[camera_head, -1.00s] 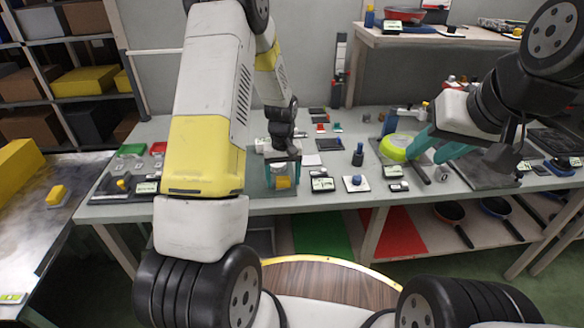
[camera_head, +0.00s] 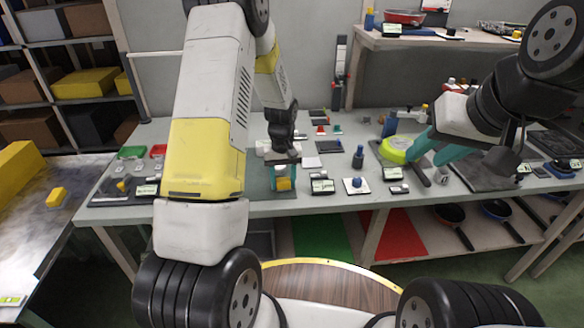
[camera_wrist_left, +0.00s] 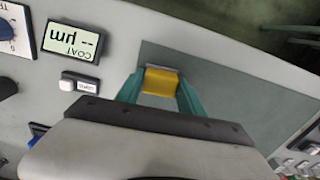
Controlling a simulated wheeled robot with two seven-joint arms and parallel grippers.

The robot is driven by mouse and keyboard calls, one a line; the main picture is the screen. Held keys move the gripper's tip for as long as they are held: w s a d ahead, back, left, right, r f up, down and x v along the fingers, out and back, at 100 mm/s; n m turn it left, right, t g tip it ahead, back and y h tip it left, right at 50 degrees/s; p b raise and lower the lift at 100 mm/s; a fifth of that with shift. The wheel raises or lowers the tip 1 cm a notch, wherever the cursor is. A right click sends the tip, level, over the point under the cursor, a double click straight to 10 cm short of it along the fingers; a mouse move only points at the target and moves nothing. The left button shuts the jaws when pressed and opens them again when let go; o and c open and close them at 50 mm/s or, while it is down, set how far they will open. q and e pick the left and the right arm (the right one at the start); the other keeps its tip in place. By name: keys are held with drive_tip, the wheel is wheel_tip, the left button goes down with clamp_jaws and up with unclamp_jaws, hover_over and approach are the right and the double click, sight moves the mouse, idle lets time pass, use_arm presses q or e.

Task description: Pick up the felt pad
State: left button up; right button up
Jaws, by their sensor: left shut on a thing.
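The felt pad, a small yellow block (camera_wrist_left: 160,82), is between the teal fingers of my left gripper (camera_wrist_left: 159,88) in the left wrist view. The fingers touch it on both sides, so the gripper is shut on it. A thin grey edge shows along its far side. In the head view the yellow pad (camera_head: 283,184) shows between the fingertips, low over the dark grey-green mat (camera_head: 259,184) near the table's front edge. I cannot tell whether it touches the mat. My right gripper (camera_head: 425,156) has its teal fingers apart, beside a lime-green disc (camera_head: 397,146).
A blue-knobbed white plate (camera_head: 356,185) and a dark bottle (camera_head: 358,157) stand to the right. A black tray (camera_head: 112,189) is at the left.

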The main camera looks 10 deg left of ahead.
sight(283, 180)
use_arm(q)
drive_tip(key=shift+r, duration=0.45)
wheel_tip(283, 180, up, 2)
drive_tip(key=shift+r, duration=0.15)
drive_tip(key=s+a+r, duration=0.1)
drive_tip(key=s+a, duration=0.3)
drive_tip(key=s, duration=1.1)
drive_tip(key=shift+s+r, duration=0.2)
drive_tip(key=shift+s, duration=0.1)
drive_tip(key=o, duration=0.8)
drive_tip(key=c, duration=0.6)
